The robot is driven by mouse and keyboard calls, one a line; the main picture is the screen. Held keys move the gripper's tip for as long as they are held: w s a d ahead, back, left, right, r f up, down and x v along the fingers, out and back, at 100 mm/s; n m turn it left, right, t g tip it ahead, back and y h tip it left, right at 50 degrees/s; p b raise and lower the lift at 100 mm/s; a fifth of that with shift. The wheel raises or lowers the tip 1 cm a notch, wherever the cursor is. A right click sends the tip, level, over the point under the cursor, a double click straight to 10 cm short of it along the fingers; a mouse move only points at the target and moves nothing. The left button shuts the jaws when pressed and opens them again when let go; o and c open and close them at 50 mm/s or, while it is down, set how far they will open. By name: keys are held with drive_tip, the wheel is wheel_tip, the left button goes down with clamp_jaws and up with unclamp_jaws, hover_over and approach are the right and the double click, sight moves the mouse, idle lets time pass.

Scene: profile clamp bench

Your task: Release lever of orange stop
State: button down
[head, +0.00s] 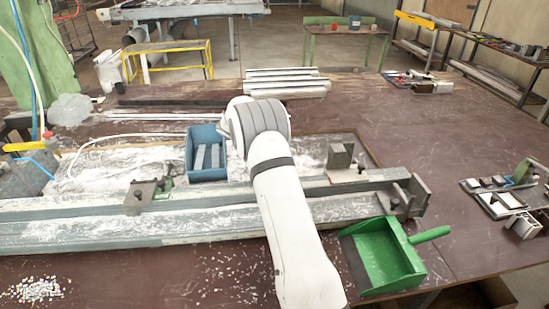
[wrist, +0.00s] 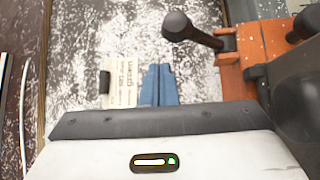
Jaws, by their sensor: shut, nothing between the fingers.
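The orange stop (wrist: 270,38) is at the upper right of the wrist view. Its black lever (wrist: 195,33) points left and ends in a round knob. My gripper (wrist: 159,72) shows as two blue fingers side by side, shut and empty, below and left of the lever knob and apart from it in the picture. In the head view my white arm reaches over the bench rail; the gripper and the orange stop cannot be made out there.
A long grey rail (head: 80,228) runs across the bench. A blue bin (head: 205,172) with profiles stands behind it, left of my arm. A dark clamp (head: 140,197) sits on the rail. A green dustpan (head: 385,262) lies at front right.

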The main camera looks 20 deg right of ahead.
drive_tip(key=a+r+b, duration=0.2)
drive_tip(key=a, duration=0.7)
drive_tip(key=shift+s+r, duration=0.15)
drive_tip(key=shift+s, duration=0.1)
drive_tip(key=shift+a, duration=0.1)
idle(0.3)
